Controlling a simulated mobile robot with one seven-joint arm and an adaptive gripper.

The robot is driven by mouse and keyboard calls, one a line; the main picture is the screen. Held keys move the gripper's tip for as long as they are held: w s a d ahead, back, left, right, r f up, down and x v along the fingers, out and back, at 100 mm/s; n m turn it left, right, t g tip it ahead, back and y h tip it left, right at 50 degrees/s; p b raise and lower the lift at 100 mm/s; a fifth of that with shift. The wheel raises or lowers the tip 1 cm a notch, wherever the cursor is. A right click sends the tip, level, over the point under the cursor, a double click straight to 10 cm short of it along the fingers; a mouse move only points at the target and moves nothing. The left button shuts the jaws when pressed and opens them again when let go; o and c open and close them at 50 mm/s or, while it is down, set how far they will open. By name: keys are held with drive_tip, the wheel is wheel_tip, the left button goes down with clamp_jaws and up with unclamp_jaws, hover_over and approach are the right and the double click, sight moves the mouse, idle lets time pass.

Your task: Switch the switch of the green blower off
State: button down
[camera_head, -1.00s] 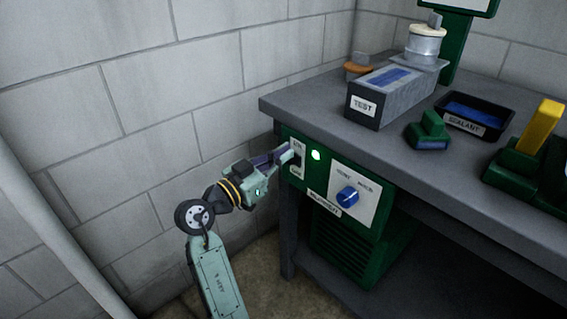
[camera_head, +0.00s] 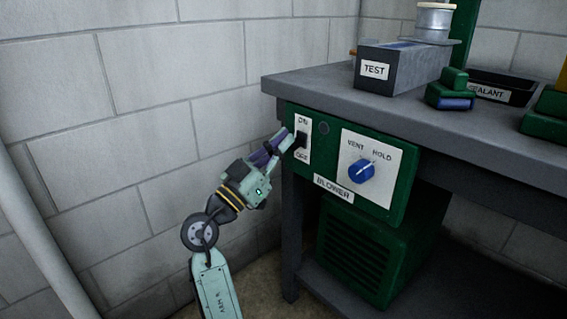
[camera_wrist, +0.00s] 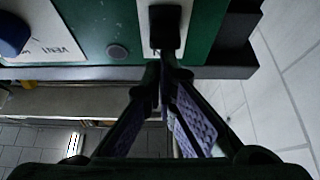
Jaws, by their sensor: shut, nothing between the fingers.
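The green blower (camera_head: 365,255) stands under the grey bench, with a green panel above it labelled BLOWER. At the panel's left is a black switch (camera_head: 301,140) on a white plate marked ON at the top and OFF at the bottom. The round lamp (camera_head: 323,129) beside it is dark. My gripper (camera_head: 288,141) is shut and empty, its tips at the switch; I cannot tell whether they touch it. In the wrist view the switch (camera_wrist: 165,27) lies just beyond the fingertips.
A blue knob (camera_head: 361,171) marked VENT and HOLD sits to the right on the panel. The bench top (camera_head: 315,86) overhangs above my gripper. It holds a TEST box (camera_head: 400,72), a green block (camera_head: 450,92) and a SEALANT tray (camera_head: 505,92). A block wall (camera_head: 150,120) is close at the left.

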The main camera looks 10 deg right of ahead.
drive_tip(key=shift+f+b, duration=0.35)
drive_tip(key=shift+f, duration=0.05)
wheel_tip(320, 180, up, 10)
drive_tip(key=shift+r+p, duration=0.25)
drive_tip(key=shift+p, duration=0.1)
